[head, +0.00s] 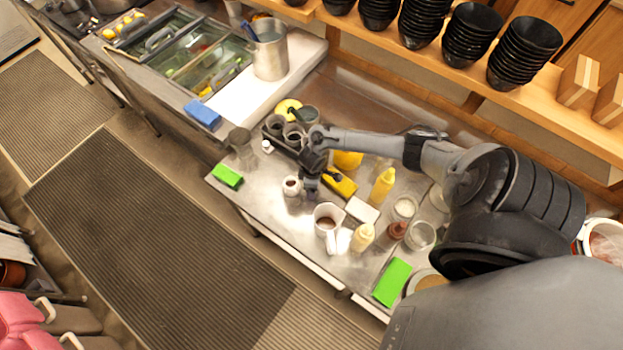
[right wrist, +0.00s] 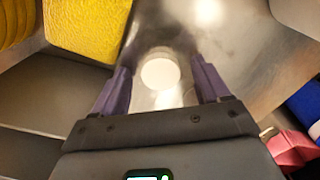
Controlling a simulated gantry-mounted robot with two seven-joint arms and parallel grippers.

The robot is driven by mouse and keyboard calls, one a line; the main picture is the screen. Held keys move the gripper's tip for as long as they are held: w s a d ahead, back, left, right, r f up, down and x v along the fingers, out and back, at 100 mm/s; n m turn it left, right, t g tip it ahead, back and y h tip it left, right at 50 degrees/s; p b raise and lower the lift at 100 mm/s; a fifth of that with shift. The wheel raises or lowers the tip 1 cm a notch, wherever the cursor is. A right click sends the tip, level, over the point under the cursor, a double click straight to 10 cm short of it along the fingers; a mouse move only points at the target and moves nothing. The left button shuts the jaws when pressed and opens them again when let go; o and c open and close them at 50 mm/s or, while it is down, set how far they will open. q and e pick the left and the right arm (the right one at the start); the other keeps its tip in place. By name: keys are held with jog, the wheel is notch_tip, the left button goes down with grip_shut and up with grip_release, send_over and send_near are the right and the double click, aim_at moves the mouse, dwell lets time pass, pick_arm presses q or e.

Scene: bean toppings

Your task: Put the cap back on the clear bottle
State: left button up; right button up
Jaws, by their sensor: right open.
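A small white piece (head: 267,146), possibly a cap, is on the counter near a greyish see-through container (head: 240,143), possibly the clear bottle. My left gripper is not in view.
A white mug (head: 327,219), a yellow bottle (head: 382,188), a pale bottle (head: 362,237) and glass jars (head: 420,235) crowd the counter on the right. A green block (head: 227,176) lies at the left front edge.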

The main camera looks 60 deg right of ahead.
jog(key=c, duration=1.1)
jog(key=shift+r+p, duration=0.95)
jog(key=shift+r, duration=4.1)
